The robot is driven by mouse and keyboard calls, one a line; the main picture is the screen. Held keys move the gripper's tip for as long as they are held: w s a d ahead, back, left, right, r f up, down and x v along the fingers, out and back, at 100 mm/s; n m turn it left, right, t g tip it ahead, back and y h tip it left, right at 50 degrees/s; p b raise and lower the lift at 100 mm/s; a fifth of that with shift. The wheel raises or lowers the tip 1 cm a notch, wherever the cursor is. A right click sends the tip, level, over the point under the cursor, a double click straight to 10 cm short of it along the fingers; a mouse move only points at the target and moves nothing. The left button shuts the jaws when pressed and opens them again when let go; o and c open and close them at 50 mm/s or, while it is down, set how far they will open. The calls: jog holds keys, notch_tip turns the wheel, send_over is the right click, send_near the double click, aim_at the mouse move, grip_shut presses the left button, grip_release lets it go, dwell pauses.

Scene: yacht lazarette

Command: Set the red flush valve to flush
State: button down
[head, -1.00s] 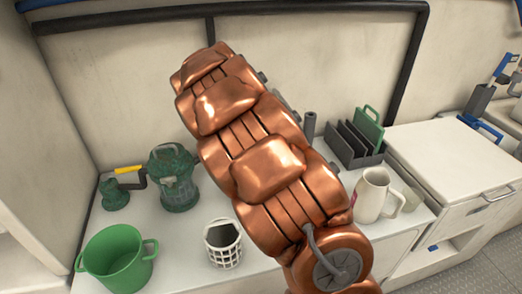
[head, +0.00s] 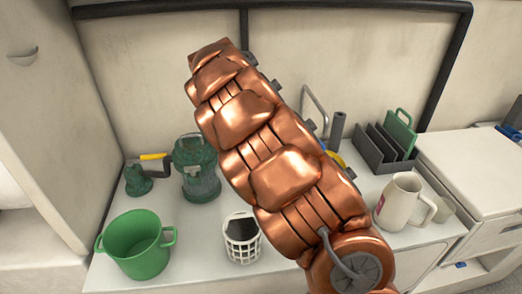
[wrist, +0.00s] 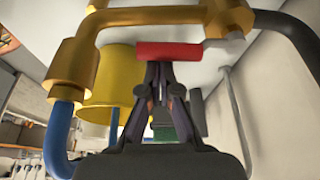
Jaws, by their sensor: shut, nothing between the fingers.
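The red valve handle (wrist: 170,50) lies crosswise near the top middle of the wrist view, roughly in line with the brass pipe (wrist: 155,18) above it in the picture. Its right end meets a small grey piece by a brass fitting. No flush marking can be read. My gripper (wrist: 158,70) is shut and empty, its fingertips right at the handle's lower edge in the picture; I cannot tell whether they touch it. In the head view my copper arm hides the gripper and the valve.
In the wrist view, a yellow cylinder (wrist: 108,85) and blue hose (wrist: 60,135) are left, a black hose (wrist: 300,45) right. In the head view the counter holds a green pot (head: 137,245), white basket (head: 242,240), green lantern (head: 196,170), mug (head: 399,202) and dark rack (head: 385,152).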

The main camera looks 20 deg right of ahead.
dwell(0.6)
notch_tip(320, 180, up, 10)
jog(key=shift+d, duration=0.15)
dwell(0.8)
jog(key=shift+s+r, duration=0.1)
dwell(0.3)
